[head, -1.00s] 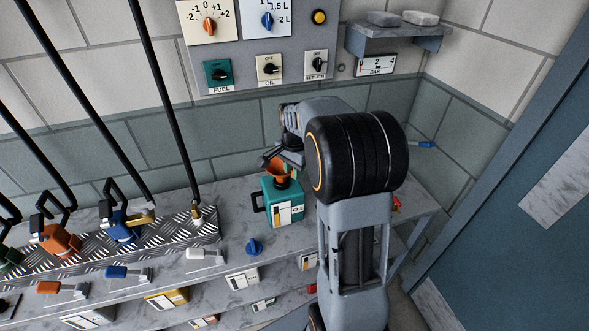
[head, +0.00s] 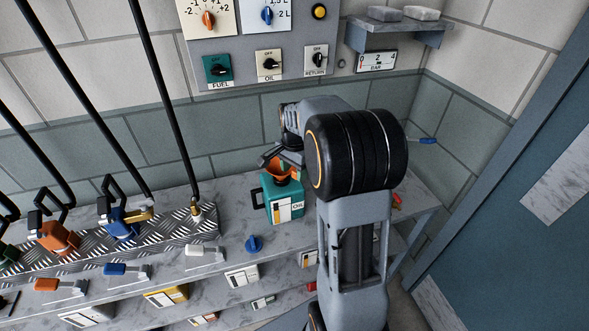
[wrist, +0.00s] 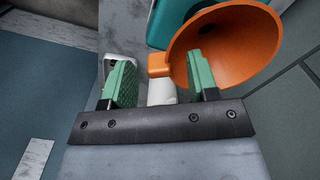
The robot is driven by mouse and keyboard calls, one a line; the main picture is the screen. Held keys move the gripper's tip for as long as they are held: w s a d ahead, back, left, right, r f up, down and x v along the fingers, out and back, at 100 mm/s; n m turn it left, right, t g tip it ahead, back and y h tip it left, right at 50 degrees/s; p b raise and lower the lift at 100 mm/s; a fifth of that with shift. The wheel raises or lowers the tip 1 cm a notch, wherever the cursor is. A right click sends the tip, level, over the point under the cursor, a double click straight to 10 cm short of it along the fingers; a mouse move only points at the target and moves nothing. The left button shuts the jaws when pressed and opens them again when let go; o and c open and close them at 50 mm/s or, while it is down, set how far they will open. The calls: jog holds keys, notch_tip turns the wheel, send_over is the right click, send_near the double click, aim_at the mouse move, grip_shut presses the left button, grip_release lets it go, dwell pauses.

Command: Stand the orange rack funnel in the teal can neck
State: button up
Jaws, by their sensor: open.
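The orange funnel (head: 283,174) stands mouth up at the top of the teal can (head: 286,200), which carries an OIL label and sits on the grey bench. Its spout is hidden, so I cannot see how deep it sits in the neck. In the wrist view the funnel's wide cone (wrist: 235,45) fills the upper right, with its orange tab (wrist: 159,65) between the jaws. My gripper (wrist: 160,80) is open, with a gap on the left of the tab; the right green pad overlaps the cone. A teal part of the can (wrist: 168,22) shows behind. In the head view my gripper (head: 279,158) is at the funnel's rim.
A blue knob-like piece (head: 254,244) lies in front of the can. A metal tread-plate rack (head: 160,240) with nozzles stands to the left. A wall panel with dials (head: 262,45) is behind. The bench between rack and can is mostly clear.

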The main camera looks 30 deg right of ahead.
notch_tip(320, 180, up, 14)
dwell(0.6)
jog(key=shift+f, duration=0.1)
dwell(0.4)
jog(key=s+a+f+n+t, duration=0.2)
jog(key=s+a+f+n, duration=0.2)
jog(key=s+a+n, duration=0.2)
jog(key=s+a+f+n+t, duration=0.2)
jog(key=s+a+f+n, duration=0.2)
jog(key=s+a+n, duration=0.2)
jog(key=s+n, duration=0.2)
jog(key=s, duration=0.2)
jog(key=shift+s+a, duration=0.2)
jog(key=shift+s, duration=0.05)
jog(key=shift+f, duration=0.1)
jog(key=shift+c, duration=0.2)
